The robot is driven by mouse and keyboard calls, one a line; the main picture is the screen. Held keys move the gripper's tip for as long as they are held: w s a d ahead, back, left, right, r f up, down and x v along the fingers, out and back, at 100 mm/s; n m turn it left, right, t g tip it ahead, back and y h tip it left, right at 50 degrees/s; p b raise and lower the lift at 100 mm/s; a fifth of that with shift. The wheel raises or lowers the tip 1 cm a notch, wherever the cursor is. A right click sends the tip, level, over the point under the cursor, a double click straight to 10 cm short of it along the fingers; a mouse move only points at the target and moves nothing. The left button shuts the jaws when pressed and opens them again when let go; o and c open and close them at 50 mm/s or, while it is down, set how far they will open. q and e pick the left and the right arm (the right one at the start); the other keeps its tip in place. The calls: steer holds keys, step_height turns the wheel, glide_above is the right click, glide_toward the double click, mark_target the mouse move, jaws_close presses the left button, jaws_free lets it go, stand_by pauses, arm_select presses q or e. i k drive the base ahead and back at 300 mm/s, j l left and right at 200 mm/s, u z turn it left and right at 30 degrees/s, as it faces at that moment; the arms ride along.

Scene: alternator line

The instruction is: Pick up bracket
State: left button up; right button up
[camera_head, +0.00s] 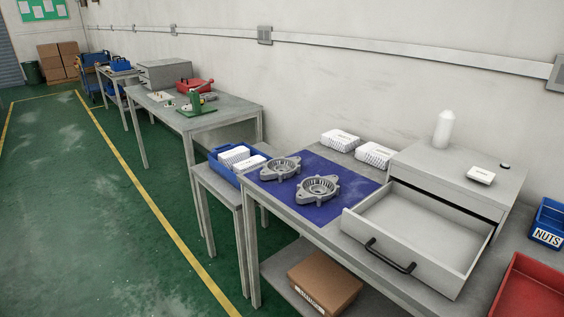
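Two grey metal castings with round slotted centres and side ears lie on a blue mat (340,185) on the near workbench. They look like alternator brackets. The farther bracket (281,168) lies near the mat's back left, and the nearer bracket (318,188) lies to its right, close to the mat's front edge. Both lie flat, apart or nearly touching; I cannot tell which. Neither of my grippers shows in the head view.
An open, empty-looking drawer (420,236) juts out right of the mat. White boxes (375,154) stand behind the mat. A blue bin (223,166) sits on a side table at left. A red bin (532,287) and a blue nuts bin (548,222) are at right. Green floor is clear at left.

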mark_target(270, 172)
steer(key=i+j+z, duration=0.2)
steer(key=i+j, duration=0.6)
